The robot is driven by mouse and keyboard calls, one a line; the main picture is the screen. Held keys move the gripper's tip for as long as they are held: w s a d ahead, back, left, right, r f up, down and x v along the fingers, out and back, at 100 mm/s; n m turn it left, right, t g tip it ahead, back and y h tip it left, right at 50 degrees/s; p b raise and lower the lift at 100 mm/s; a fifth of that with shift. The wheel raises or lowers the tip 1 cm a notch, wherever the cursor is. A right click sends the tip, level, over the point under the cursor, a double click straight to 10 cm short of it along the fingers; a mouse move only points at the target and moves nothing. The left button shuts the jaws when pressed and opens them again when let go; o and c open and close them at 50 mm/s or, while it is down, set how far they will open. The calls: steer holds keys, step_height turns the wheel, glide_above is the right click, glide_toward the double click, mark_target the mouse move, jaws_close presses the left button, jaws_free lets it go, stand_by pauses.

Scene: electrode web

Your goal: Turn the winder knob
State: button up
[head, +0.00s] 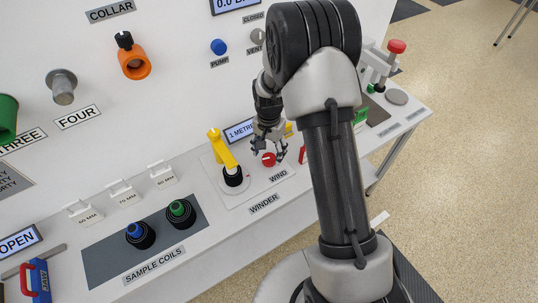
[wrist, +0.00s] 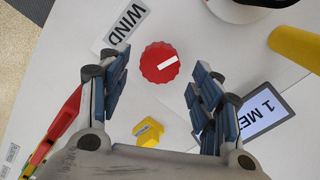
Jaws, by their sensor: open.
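The winder knob is a red, scalloped disc with a white pointer bar. In the wrist view the knob (wrist: 160,63) lies between and just beyond my open fingers. In the head view the knob (head: 268,159) sits on the bench beside the WIND label (head: 278,176). My gripper (head: 268,145) is above it, pointing down, open and empty. In the wrist view my gripper's fingers (wrist: 155,90) stand to the left and right of the knob, apart from it. The white bar points toward the upper right there.
The winder's yellow arm (head: 221,147) stands left of the knob, with a black-and-white spool (head: 233,176) at its foot. A display (head: 240,131) reading 1 METRE is behind. A small yellow piece (wrist: 148,132) lies close to the knob. A red object (head: 302,154) is to the right.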

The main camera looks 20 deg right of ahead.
mark_target(269, 157)
step_height(269, 157, up, 9)
stand_by(0.3)
steer(key=shift+r, duration=0.15)
stand_by(1.0)
